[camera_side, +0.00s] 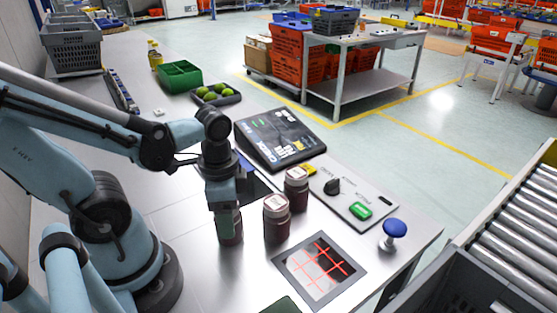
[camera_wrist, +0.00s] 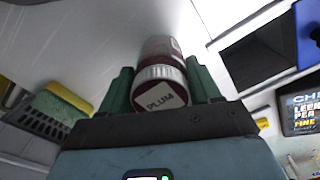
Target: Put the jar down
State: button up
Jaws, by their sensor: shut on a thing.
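My gripper (camera_side: 228,213) points down over the metal table, its green fingers shut on a dark red jar (camera_side: 231,238). In the wrist view the same jar (camera_wrist: 160,91) sits between the two fingers, its white-rimmed lid toward the camera and reading PLUM. The jar looks upright, with its lower part showing below the fingers. I cannot tell whether its base touches the table or hangs just above it. Two similar jars with pale lids, a nearer one (camera_side: 277,222) and a farther one (camera_side: 296,192), stand upright to the right, apart from the held jar.
A panel with red grid lines (camera_side: 288,268) lies at the front right. Behind the jars are a tilted display (camera_side: 278,138) and a control strip with a green button (camera_side: 360,211). A blue knob (camera_side: 395,229) stands near the right edge. Bare table (camera_side: 185,225) lies left of my gripper.

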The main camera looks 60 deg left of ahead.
jog(key=shift+f, duration=0.2)
jog(key=o, duration=1.3)
jog(key=shift+o, duration=0.2)
jog(key=shift+r, duration=0.15)
notch_tip(320, 180, up, 12)
jog(key=shift+f, duration=0.2)
jog(key=w+f+n+t, duration=0.2)
jog(key=w+n+t, duration=0.3)
jog(key=w+t, duration=0.2)
jog(key=w, duration=0.2)
jog(key=shift+w+d+f, duration=0.2)
jog(key=shift+w+d, duration=0.15)
jog(key=shift+d, duration=0.05)
